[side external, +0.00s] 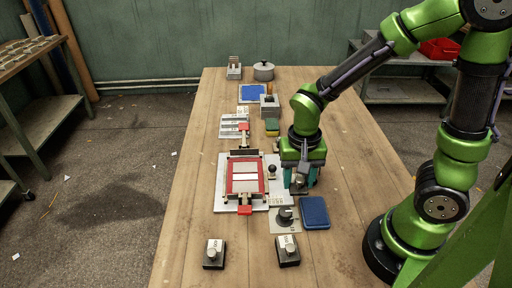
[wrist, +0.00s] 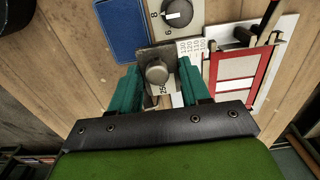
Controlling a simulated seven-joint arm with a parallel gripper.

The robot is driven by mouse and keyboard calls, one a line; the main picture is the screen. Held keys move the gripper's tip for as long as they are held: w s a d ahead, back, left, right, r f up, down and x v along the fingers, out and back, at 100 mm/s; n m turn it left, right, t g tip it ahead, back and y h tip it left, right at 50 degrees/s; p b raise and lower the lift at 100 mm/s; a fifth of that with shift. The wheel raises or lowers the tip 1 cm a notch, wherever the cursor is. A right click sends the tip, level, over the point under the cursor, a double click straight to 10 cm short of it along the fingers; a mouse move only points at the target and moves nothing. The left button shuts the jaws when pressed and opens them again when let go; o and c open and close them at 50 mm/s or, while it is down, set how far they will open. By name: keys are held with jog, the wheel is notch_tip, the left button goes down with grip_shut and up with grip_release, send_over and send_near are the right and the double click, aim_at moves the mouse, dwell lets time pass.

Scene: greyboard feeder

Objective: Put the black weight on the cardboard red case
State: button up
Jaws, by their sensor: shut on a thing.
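My gripper (side external: 300,180) is low over the table, just right of the red case. Its teal fingers (wrist: 160,88) are shut on a dark weight with a round grey knob (wrist: 157,72) and a partly hidden number label. The weight also shows between the fingers in the side view (side external: 298,183); I cannot tell whether it touches the table. The red case (side external: 233,185) is a red frame around pale card panels, lying on a white base plate. It shows at the right in the wrist view (wrist: 211,80), apart from the weight.
Two black weights (side external: 214,262) (side external: 288,259) with white labels stand at the front. A dial plate (side external: 285,219) and blue pad (side external: 314,212) lie in front of my gripper. A black ball knob (side external: 272,169) stands between case and gripper. Grey trays and a pot (side external: 263,72) are farther back.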

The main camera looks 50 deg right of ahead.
send_over(245, 177)
jog(key=shift+f, duration=2.5)
jog(key=shift+f, duration=0.15)
jog(key=o, duration=1.2)
jog(key=shift+o, duration=0.2)
